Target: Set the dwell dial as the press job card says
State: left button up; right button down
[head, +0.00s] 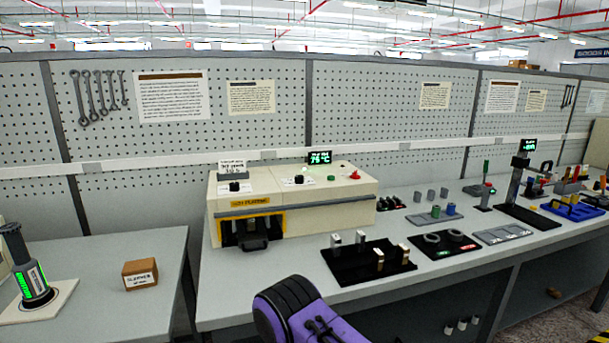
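The cream press (290,203) stands on the long bench, with a yellow-framed opening at its front left. A black dial (234,187) sits on its left top panel and a second black dial (299,180) on the middle panel. Their labels and pointer settings are too small to read, so I cannot tell which is the dwell dial. A small white card (232,167) stands behind the left dial; its print is too small to read surely. A green readout (319,157) behind the press shows about 76 °C. Neither of my grippers shows; only a purple and black arm link of mine is visible.
A green button (331,178) and red knob (354,176) sit on the press's right top. A black fixture board (345,265) with metal posts lies right of the press. A brown box (140,274) stands on the left table. A gap separates table and bench.

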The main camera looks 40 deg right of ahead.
aim_at(299, 179)
jog(key=z, duration=1.7)
